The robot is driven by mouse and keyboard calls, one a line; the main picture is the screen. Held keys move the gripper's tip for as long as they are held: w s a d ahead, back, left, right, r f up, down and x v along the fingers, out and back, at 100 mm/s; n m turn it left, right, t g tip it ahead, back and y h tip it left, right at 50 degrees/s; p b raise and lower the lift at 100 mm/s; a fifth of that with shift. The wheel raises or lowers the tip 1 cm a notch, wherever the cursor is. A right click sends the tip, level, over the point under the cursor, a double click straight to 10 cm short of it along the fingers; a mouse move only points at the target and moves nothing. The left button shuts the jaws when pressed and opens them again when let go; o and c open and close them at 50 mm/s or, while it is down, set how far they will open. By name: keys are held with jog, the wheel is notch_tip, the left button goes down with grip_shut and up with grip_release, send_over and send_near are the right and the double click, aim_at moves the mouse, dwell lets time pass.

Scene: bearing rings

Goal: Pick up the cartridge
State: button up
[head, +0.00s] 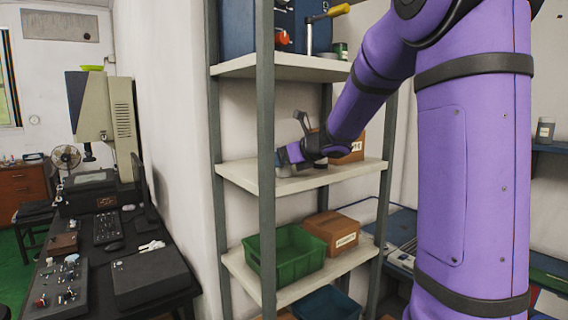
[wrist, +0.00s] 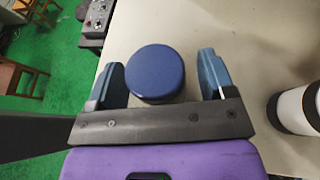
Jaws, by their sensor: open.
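A round, dark blue-topped cylinder, which I take to be the cartridge (wrist: 155,72), stands on the pale shelf in the wrist view. My gripper (wrist: 162,64) is open, with one blue finger on each side of it. A gap shows between the cylinder and each finger, wider on the right. In the head view my gripper (head: 290,158) is over the middle shelf (head: 310,178), near its left front part. The cartridge is not clearly seen there.
A cardboard box (head: 347,146) sits behind my wrist on the same shelf. A green bin (head: 284,255) and another box (head: 331,232) are on the shelf below. Shelf posts stand close by.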

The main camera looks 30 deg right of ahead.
jog(key=c, duration=1)
jog(key=shift+r, duration=0.1)
jog(key=shift+c, duration=0.2)
